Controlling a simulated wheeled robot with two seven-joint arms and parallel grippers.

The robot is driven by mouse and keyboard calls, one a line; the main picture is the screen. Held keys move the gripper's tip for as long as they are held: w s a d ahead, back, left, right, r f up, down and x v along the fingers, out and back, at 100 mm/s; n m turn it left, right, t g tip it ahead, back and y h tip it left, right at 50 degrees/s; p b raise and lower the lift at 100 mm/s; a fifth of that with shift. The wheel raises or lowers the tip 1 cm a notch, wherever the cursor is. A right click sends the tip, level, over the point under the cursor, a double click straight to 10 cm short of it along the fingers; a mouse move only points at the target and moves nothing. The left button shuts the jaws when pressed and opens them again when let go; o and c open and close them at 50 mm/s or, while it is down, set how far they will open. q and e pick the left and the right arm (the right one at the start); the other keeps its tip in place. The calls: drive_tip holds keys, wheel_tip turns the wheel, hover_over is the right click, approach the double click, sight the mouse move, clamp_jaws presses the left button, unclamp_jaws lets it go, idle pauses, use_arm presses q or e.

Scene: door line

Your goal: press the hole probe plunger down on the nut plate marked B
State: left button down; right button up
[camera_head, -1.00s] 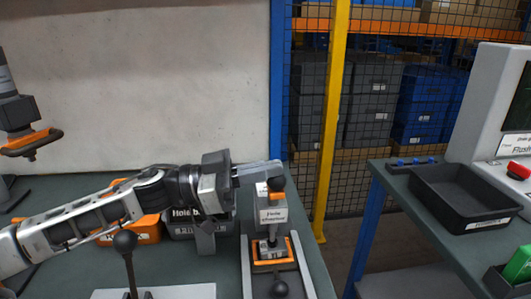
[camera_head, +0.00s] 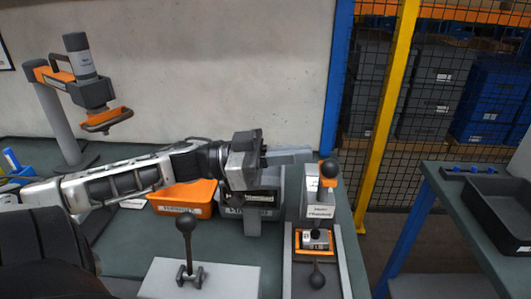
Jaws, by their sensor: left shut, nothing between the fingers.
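The hole probe looks to be the grey post with a white label (camera_head: 319,212), its text too small to read for sure. Its plunger knob (camera_head: 328,168) is a black ball on a short stem at the top. A small metal nut plate (camera_head: 315,239) lies in an orange-framed nest at the foot of the post. I cannot read its mark. My left gripper (camera_head: 307,155) is shut and empty, its fingertips just left of the knob and slightly higher in the picture. Whether they touch it I cannot tell. My right gripper is not in view.
An orange bin (camera_head: 183,198) and a dark bin (camera_head: 262,200) sit behind. A stand with an orange handle (camera_head: 107,119) is at left. A second bench with a black tray (camera_head: 497,222) is at right.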

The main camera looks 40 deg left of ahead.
use_arm(q)
drive_tip(key=shift+v, duration=2.4)
